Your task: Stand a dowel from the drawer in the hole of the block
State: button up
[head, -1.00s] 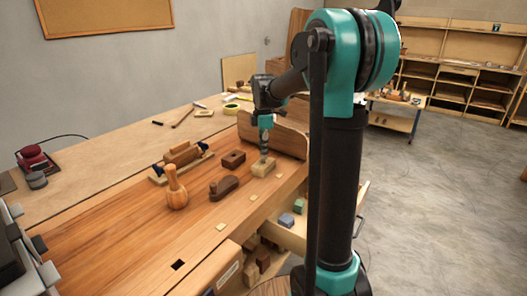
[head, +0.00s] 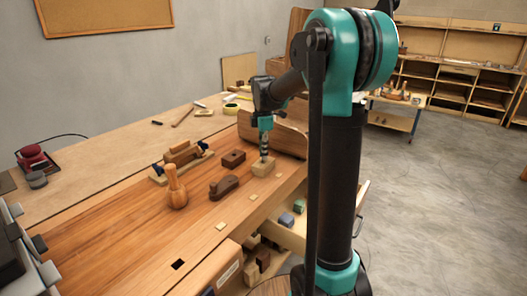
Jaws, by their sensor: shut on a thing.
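The light wooden block (head: 262,170) sits on the workbench near its right edge, in front of a curved wooden piece. My gripper (head: 264,154) points straight down right over the block, its fingertips at or just above the top. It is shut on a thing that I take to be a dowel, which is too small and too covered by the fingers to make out. The hole in the block is hidden under the fingers. The open drawer (head: 291,238) juts out below the bench's right edge, partly behind my arm, with a blue and a green piece in it.
A dark wooden plane (head: 223,187), a small brown block (head: 233,159) and a wooden mallet (head: 176,188) stand left of the block. A clamped wooden piece (head: 182,153) lies farther left. The curved wooden piece (head: 285,134) rises close behind my gripper. The front-left bench top is mostly clear.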

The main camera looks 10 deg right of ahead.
jog(key=shift+f, duration=0.6)
dwell(0.6)
jog(key=o, duration=1.2)
jog(key=shift+r, duration=0.1)
jog(key=shift+r, duration=3.9)
jog(key=shift+s, duration=0.1)
